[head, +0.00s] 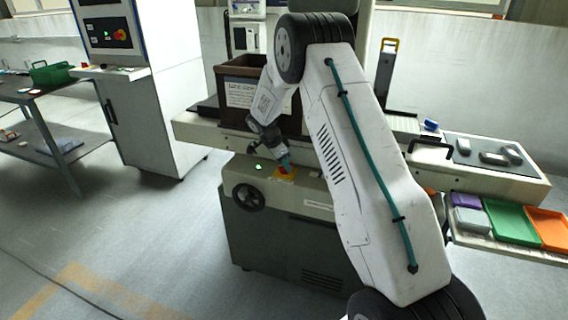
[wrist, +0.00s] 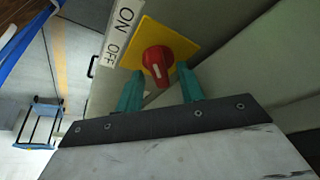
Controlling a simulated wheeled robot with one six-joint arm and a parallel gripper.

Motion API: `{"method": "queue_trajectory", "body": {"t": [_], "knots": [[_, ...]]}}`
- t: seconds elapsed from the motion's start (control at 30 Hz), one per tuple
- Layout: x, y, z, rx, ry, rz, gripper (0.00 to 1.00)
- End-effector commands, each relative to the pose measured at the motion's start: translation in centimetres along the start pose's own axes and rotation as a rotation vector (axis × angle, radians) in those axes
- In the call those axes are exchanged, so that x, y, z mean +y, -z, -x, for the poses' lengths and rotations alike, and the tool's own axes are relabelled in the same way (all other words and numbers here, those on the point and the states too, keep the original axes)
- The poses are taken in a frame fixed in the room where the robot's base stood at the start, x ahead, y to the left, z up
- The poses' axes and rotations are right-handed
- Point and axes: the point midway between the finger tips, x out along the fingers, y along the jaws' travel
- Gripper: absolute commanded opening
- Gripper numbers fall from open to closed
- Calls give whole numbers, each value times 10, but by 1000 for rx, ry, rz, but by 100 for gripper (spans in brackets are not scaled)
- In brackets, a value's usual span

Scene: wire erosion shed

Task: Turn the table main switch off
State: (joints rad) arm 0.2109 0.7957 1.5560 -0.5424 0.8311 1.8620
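The table main switch is a red rotary knob (wrist: 157,62) with a white mark, on a yellow plate (wrist: 182,40). An ON/OFF label (wrist: 118,32) runs along the plate's left edge in the wrist view. The white mark points down towards my gripper there; I cannot tell which word it matches. In the head view the switch (head: 285,174) sits on the machine's front panel, partly hidden by my gripper (head: 284,163). In the wrist view my gripper (wrist: 158,72) is open, its teal fingertips either side of the knob, with small gaps showing.
A lit green lamp (head: 258,167) and a black handwheel (head: 248,197) are left of and below the switch. A brown bin (head: 240,85) stands on the machine table above. Coloured trays (head: 510,222) are at right.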

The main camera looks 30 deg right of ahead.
Motion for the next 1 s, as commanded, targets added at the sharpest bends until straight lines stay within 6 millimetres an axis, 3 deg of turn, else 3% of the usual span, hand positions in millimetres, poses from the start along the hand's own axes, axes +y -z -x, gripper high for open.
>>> {"method": "queue_trajectory", "body": {"t": [0.2,0.37,0.77,1.0], "knots": [[0,0,0,0,0,0,38],[0,0,0,0,0,0,0],[0,0,0,-1,19,43,0],[1,0,0,0,75,177,0]]}}
